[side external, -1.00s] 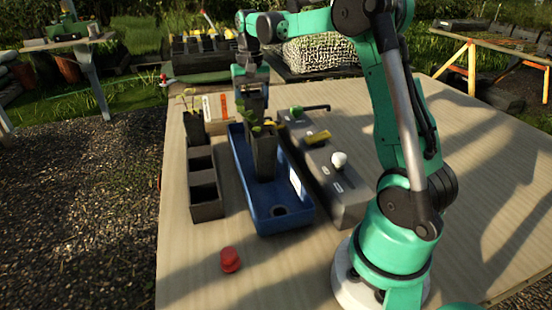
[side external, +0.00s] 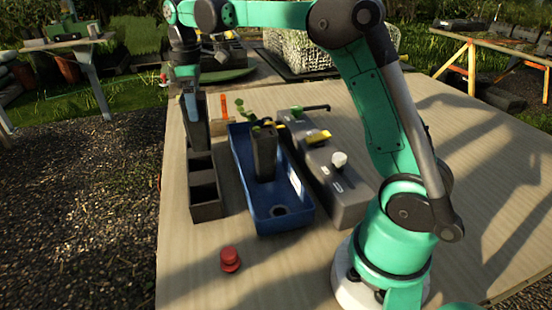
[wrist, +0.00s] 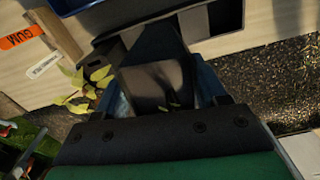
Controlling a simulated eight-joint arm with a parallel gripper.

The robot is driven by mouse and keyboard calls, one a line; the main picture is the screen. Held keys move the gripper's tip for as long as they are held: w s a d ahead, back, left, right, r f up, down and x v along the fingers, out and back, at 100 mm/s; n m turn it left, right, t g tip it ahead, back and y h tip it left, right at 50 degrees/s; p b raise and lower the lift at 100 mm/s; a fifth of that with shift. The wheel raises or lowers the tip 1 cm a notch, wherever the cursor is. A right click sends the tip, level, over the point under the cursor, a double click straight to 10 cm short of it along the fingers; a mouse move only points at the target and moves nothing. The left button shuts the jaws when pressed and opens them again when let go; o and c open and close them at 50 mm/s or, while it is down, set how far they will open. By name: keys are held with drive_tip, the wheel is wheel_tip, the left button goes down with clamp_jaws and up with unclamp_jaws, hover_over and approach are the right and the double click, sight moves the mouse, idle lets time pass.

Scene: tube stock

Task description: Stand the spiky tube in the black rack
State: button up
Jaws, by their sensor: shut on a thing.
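My gripper (side external: 188,80) is at the back end of the black rack (side external: 205,210), shut on a dark tube (side external: 196,122). The tube is upright, over or in the rack's back part; I cannot tell whether its foot is seated. In the wrist view the dark tube (wrist: 160,85) is between the blue-grey fingers, with thin pale marks on it. I cannot make out its plant, so its spikiness is unclear. The rack's front two compartments are empty. Another dark tube (side external: 264,155) with green and yellow growth stands in the blue tray (side external: 285,222).
A grey box (side external: 350,205) with a white knob and yellow lever lies right of the tray. A red button (side external: 230,258) is in front. A wooden block with an orange label (wrist: 20,38) is behind. Yellow-green leaves (wrist: 85,82) show beside the held tube. The table's right side is clear.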

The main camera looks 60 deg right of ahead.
sight(196, 141)
drive_tip(key=shift+w+a+f+n, duration=0.15)
drive_tip(key=shift+a+f+n, duration=0.15)
drive_tip(key=shift+a+n, duration=0.4)
drive_tip(key=shift+d+f, duration=0.15)
drive_tip(key=shift+f, duration=3.4)
drive_tip(key=shift+f, duration=0.3)
drive_tip(key=o, duration=1.5)
drive_tip(key=shift+r, duration=2.8)
